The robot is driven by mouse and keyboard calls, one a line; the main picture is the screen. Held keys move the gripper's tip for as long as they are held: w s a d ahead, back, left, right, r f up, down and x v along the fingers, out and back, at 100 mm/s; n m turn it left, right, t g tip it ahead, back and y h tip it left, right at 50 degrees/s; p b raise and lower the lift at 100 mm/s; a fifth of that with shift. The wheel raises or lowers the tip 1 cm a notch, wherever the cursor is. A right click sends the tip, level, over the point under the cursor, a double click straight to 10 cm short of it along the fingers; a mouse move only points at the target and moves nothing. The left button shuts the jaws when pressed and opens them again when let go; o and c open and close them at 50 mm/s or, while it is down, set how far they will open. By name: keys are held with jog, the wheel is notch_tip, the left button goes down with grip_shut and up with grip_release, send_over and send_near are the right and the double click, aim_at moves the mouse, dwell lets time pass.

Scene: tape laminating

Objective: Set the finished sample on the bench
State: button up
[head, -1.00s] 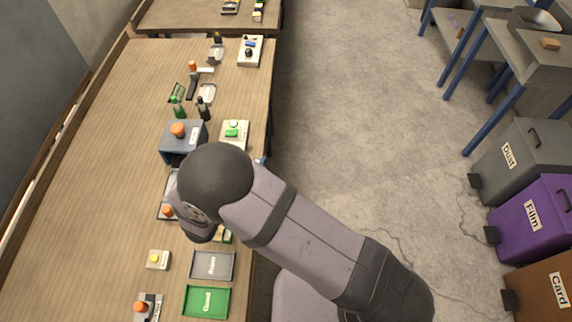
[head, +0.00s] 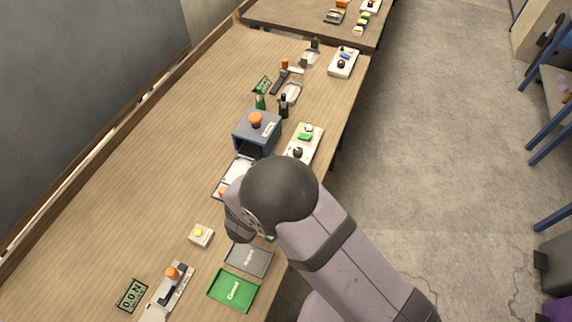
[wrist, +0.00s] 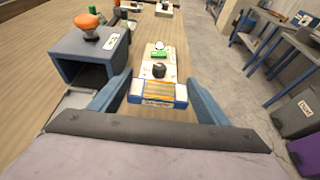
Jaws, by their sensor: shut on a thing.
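My gripper (wrist: 157,98) is shut on the sample (wrist: 158,93), a small flat piece with blue edges, white sides, an orange-striped middle and a label on its near face. The fingers stand on its left and right in the wrist view. In the head view my own arm hides the gripper and the sample. The wooden bench (head: 130,205) lies below and to the left of my arm. I cannot tell the exact gap between the sample and the bench.
A blue-grey box with an orange knob (head: 257,130) stands beyond my gripper, with a white control panel (head: 305,137) to its right. A grey tray (head: 249,259) and a green tray (head: 233,290) lie at the near edge. The left of the bench is largely clear.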

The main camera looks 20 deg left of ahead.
jog(key=shift+f+b, duration=1.35)
jog(key=shift+f, duration=1.05)
jog(key=shift+f+b, duration=0.55)
jog(key=shift+f, duration=0.05)
jog(key=o, duration=1.2)
jog(key=shift+s, duration=0.1)
jog(key=shift+b+v, duration=1.05)
jog(key=shift+v, duration=2.55)
jog(key=shift+r, duration=0.1)
